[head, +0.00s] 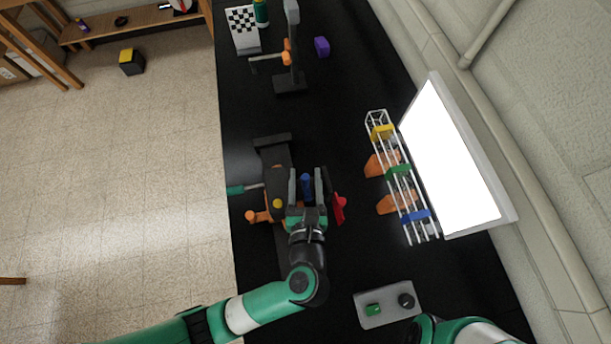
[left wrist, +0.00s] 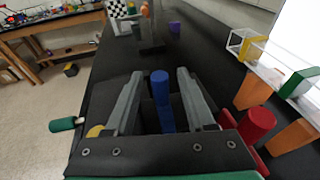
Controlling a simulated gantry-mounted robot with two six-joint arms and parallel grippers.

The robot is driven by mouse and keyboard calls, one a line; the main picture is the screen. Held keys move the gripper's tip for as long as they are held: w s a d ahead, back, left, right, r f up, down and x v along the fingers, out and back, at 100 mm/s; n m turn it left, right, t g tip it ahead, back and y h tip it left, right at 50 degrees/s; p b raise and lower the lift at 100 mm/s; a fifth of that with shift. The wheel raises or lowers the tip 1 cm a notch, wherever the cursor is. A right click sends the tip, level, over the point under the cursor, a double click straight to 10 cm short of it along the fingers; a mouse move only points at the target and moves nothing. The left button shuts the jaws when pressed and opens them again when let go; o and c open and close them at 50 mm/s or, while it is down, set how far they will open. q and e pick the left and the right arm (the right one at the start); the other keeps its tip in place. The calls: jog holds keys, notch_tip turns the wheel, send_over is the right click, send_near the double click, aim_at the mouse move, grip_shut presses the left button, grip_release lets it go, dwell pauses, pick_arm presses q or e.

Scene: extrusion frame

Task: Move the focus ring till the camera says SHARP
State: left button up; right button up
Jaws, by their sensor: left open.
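My left gripper (head: 306,172) is open above a dark fixture (head: 274,155) on the black table. An upright blue peg (head: 306,186) stands between its fingers; in the left wrist view the peg (left wrist: 162,102) shows a gap to each finger (left wrist: 160,74). A red knob (head: 339,208) is just right of the gripper, a yellow knob (head: 277,203) and an orange one (head: 251,216) to its left. A green-handled lever (head: 236,190) sticks out left. I cannot tell which part is the focus ring. I can read no SHARP sign. My right gripper is not seen.
A white wire frame (head: 409,217) with yellow, green and blue blocks stands right, before a bright white panel (head: 450,160). A stand with an orange clamp (head: 287,52) and a checkerboard (head: 242,22) are at the back. A grey control box (head: 386,312) lies near the front.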

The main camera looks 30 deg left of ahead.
pick_arm(q)
jog(key=v, duration=1.1)
jog(key=shift+s, duration=0.3)
jog(key=shift+d, duration=0.1)
